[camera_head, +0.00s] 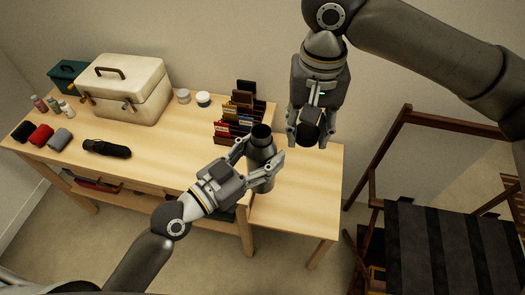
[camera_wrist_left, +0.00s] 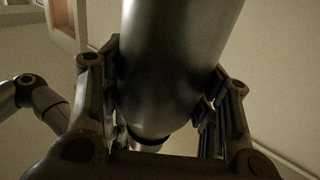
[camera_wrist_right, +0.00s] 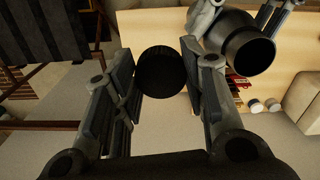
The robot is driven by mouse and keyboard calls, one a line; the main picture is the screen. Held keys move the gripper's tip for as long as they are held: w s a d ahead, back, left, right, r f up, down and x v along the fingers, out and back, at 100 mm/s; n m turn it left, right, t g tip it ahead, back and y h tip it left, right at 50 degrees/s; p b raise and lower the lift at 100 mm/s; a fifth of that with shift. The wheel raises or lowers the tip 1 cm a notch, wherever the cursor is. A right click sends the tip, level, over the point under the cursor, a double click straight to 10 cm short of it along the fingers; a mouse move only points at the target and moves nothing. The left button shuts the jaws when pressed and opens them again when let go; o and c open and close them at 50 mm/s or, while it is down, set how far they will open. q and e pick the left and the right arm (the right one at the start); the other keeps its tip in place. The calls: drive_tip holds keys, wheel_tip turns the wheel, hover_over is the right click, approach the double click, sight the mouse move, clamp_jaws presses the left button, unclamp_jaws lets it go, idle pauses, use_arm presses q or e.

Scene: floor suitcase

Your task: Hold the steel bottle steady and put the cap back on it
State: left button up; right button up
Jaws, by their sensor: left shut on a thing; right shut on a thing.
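The steel bottle (camera_head: 262,158) is dark grey metal with a black, open neck. My left gripper (camera_head: 262,160) is shut around its body and holds it near the table's front edge. The left wrist view shows the bottle body (camera_wrist_left: 175,65) between both fingers. The black cap (camera_head: 308,131) is in my right gripper (camera_head: 308,138), above and to the right of the bottle in the head view. In the right wrist view the round cap (camera_wrist_right: 160,72) sits between the fingertips. The bottle's open mouth (camera_wrist_right: 250,52) shows to its right, apart from the cap.
The table (camera_head: 190,150) carries a cream toolbox (camera_head: 125,90), a green box (camera_head: 66,76), small jars (camera_head: 203,99), rolled cloths (camera_head: 41,136), a black pouch (camera_head: 106,148) and a card rack (camera_head: 238,110). A dark chair (camera_head: 430,240) stands at the right. The table's right end is clear.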

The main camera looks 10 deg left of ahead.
sight(262, 133)
drive_tip(key=a+r, duration=0.4)
drive_tip(key=a, duration=0.1)
drive_tip(key=a+r, duration=0.2)
drive_tip(key=a, duration=0.1)
drive_tip(key=shift+s+a+r, duration=0.25)
drive_tip(key=shift+r, duration=0.15)
drive_tip(key=shift+f, duration=0.15)
drive_tip(key=shift+f, duration=1.9)
drive_tip(key=shift+f, duration=0.85)
drive_tip(key=shift+f, duration=0.5)
